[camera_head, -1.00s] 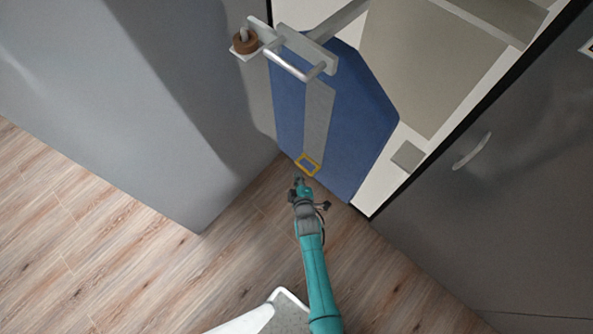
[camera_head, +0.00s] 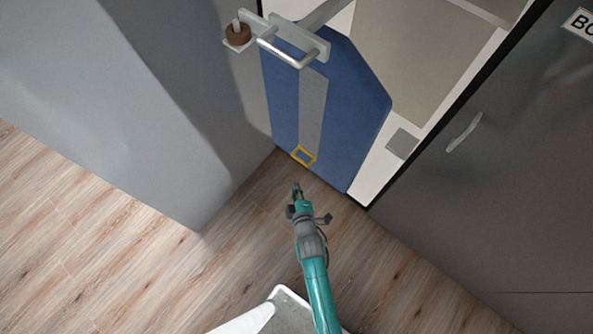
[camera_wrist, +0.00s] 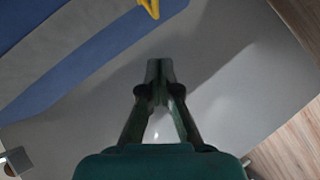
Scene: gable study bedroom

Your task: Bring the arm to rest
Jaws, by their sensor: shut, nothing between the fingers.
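My gripper (camera_head: 296,188) is at the end of my teal arm, over the wood floor near the middle of the head view. In the wrist view my gripper (camera_wrist: 160,68) has its two fingertips together with nothing between them. A blue panel with a grey stripe (camera_head: 340,110) stands just beyond it, and a yellow square ring (camera_head: 304,156) is at the stripe's lower end. The gripper looks apart from both. In the wrist view the yellow ring (camera_wrist: 150,8) is cut off by the top edge.
A metal bar handle (camera_head: 285,55) and a small brown roll (camera_head: 237,35) are above the blue panel. A grey wall (camera_head: 130,110) stands at left, a dark door with a handle (camera_head: 464,132) at right. Bare wood floor (camera_head: 90,220) lies at the lower left.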

